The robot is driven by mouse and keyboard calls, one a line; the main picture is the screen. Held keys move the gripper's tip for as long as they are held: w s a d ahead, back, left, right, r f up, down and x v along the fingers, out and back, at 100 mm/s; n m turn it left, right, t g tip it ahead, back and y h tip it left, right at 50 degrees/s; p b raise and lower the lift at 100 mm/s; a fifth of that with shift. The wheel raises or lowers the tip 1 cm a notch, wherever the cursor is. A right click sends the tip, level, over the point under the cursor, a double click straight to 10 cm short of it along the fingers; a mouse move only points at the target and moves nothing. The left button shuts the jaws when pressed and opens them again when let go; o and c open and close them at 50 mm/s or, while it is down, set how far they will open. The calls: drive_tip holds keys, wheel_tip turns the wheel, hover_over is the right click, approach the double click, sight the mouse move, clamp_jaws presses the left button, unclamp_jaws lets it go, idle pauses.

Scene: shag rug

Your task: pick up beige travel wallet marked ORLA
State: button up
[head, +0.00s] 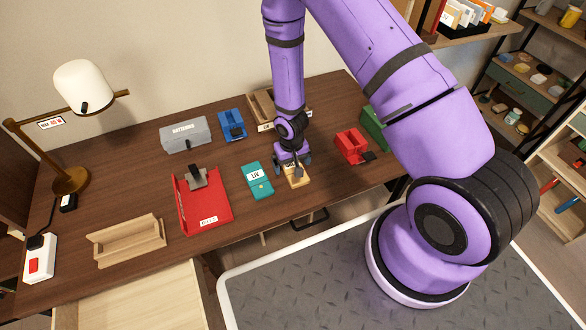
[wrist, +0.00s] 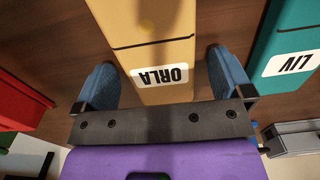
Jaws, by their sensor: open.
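The beige travel wallet (head: 296,180) lies on the brown desk, partly hidden under my gripper in the head view. In the wrist view the wallet (wrist: 155,45) lies between my fingers, with its white ORLA label upside down near the palm. My gripper (head: 291,164) is open above it. In the wrist view the blue fingertips of my gripper (wrist: 158,80) stand on either side of the wallet, with a visible gap at each side. I cannot tell how far the fingertips are above the desk.
A teal LIV wallet (head: 257,180) lies close to the left in the head view. A red box (head: 351,146) and a green box (head: 375,128) stand to the right. A red clip folder (head: 202,203), a grey batteries case (head: 185,135) and a blue item (head: 231,125) are further left.

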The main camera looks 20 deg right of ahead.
drive_tip(key=c, duration=1.1)
drive_tip(key=shift+o, duration=0.2)
